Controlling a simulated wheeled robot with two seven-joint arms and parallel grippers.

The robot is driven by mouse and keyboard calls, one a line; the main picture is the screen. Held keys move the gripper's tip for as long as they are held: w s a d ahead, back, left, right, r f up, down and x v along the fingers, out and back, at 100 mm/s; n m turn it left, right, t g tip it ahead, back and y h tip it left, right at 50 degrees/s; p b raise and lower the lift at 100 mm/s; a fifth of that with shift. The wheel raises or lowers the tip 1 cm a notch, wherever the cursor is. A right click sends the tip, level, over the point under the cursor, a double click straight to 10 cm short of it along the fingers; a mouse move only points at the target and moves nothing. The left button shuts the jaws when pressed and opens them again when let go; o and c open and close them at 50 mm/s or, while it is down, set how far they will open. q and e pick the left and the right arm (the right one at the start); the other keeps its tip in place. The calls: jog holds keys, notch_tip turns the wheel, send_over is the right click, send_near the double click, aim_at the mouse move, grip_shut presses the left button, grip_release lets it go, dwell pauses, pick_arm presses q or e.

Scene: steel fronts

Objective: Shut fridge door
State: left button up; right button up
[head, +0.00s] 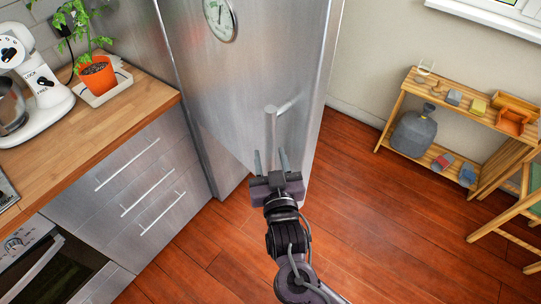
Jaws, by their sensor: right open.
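The steel fridge door (240,75) stands in the middle of the head view, with a round dial (220,18) high on its face. Its pale right edge (323,90) shows, and the door seems to stand out from the fridge body; how far is hard to tell, and the inside is hidden. A vertical bar handle (271,128) sits on its face. My right gripper (270,161) is open at the lower end of the handle, one finger on each side in the picture. Contact cannot be told. My left gripper is out of view.
A wooden counter (75,126) with steel drawers (140,185) stands on the left, bearing a white mixer (40,90) and a potted plant (97,76). A wooden shelf (455,115) and a chair (520,215) stand at the right. The wooden floor (385,225) between is clear.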

grip_shut()
dwell(0.3)
